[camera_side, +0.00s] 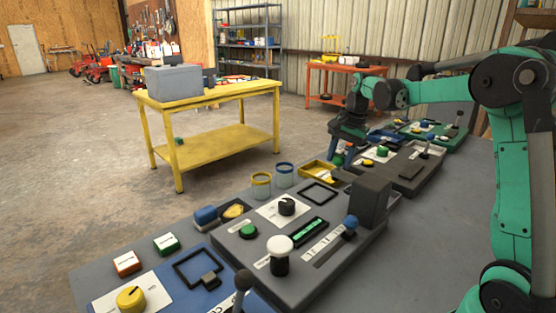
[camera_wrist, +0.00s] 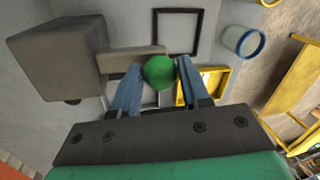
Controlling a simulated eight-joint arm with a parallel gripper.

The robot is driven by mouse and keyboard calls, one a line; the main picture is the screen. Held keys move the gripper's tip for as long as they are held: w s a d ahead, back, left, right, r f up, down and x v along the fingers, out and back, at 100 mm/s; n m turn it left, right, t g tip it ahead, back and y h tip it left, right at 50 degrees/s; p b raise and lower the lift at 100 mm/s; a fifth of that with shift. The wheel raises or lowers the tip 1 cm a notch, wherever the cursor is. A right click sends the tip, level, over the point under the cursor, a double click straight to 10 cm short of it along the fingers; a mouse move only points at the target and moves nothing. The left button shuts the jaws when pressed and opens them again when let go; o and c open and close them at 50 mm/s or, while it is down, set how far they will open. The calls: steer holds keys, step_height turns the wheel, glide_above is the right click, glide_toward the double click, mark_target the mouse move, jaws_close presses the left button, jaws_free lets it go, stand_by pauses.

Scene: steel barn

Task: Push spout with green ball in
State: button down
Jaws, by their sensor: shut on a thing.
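The green ball (camera_wrist: 159,72) shows in the wrist view between the two blue fingers of my gripper (camera_wrist: 158,67). The fingers are shut on it, one on each side. The spout below the ball is hidden, so I cannot tell how far out it stands. The ball cannot be made out there.
A tall dark grey box (camera_wrist: 58,55) stands close left of my gripper in the wrist view. A black square frame (camera_wrist: 177,12), a blue-rimmed cup (camera_wrist: 243,40) and a yellow tray (camera_wrist: 219,80) lie nearby. More control panels (camera_side: 380,153) continue behind.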

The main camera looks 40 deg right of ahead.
steer(key=shift+c, duration=2.1)
jaws_free()
steer(key=shift+s+d+r, duration=0.1)
steer(key=shift+s+r, duration=0.05)
steer(key=shift+r, duration=0.8)
steer(key=shift+s+a+r, duration=0.1)
steer(key=shift+s+r, duration=0.1)
steer(key=shift+r, duration=0.7)
steer(key=shift+s+d+r, duration=0.1)
steer(key=shift+s+r, duration=0.05)
steer(key=shift+r, duration=0.8)
